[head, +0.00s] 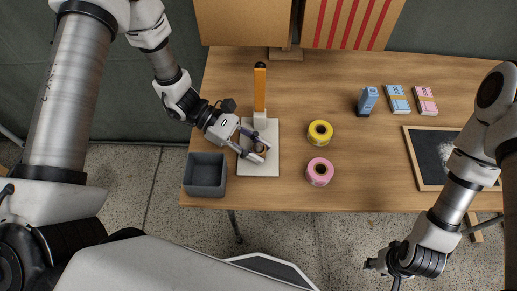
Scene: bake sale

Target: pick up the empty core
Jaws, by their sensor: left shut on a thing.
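My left gripper (257,151) is over the white base plate (259,169) on the wooden table, in front of an upright orange post (260,88). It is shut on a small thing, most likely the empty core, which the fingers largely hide. I cannot tell whether that core touches the plate. My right gripper (391,279) is low at the bottom right, in front of the table and away from these things. Its fingers are cut off by the picture edge.
A dark grey bin (205,191) stands left of the plate. A yellow roll (320,132) and a pink roll (319,172) lie to its right. A blue upright item (367,100), blue and pink ticket stacks (398,98) and a chalkboard (429,181) are further right. Boxes stand behind.

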